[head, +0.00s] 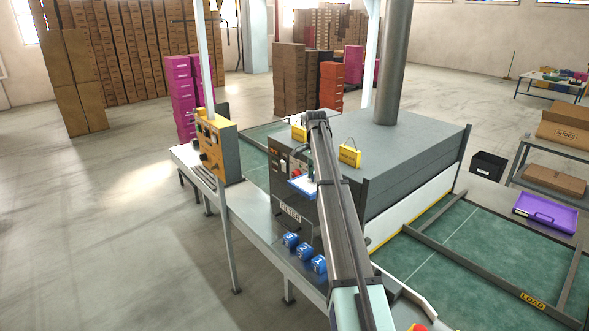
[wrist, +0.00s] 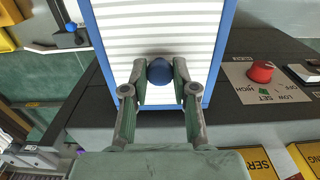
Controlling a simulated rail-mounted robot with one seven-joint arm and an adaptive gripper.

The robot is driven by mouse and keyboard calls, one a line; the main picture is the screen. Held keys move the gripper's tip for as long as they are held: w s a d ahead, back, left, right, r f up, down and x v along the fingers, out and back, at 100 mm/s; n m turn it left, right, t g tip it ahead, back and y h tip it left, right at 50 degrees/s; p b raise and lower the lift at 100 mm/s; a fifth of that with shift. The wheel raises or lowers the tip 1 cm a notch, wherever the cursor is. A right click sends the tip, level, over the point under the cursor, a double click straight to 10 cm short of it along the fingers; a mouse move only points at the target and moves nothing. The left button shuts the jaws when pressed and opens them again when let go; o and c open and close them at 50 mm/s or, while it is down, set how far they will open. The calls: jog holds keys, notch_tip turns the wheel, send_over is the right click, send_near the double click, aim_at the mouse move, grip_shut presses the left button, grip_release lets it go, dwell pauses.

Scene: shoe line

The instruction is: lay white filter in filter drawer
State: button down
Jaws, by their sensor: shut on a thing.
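The white filter (wrist: 155,30) is a pleated white panel with a blue frame and a round blue knob. My gripper (wrist: 160,75) is shut on that knob, with one finger on each side of it. In the head view the filter (head: 301,185) shows as a small white and blue panel beside my arm, above the label of the filter drawer (head: 290,212). The drawer front is dark, on the near side of the grey machine. My arm hides part of this area, and I cannot tell how far the drawer is open. My fingertips are hidden in the head view.
Several blue numbered blocks (head: 304,250) stand on the bench below the drawer. A yellow control box (head: 215,145) stands to the left. A red knob (wrist: 262,71) on a panel lies right of the filter. Yellow tags (head: 350,156) sit on the machine.

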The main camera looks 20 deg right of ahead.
jog(key=shift+s+d+f, duration=0.1)
jog(key=shift+s+d, duration=0.05)
jog(key=shift+d, duration=0.1)
jog(key=shift+f, duration=0.1)
jog(key=shift+f, duration=1.1)
jog(key=shift+f+b, duration=1.6)
jog(key=shift+f, duration=2.55)
jog(key=shift+f, duration=0.7)
jog(key=c, duration=0.8)
grip_release()
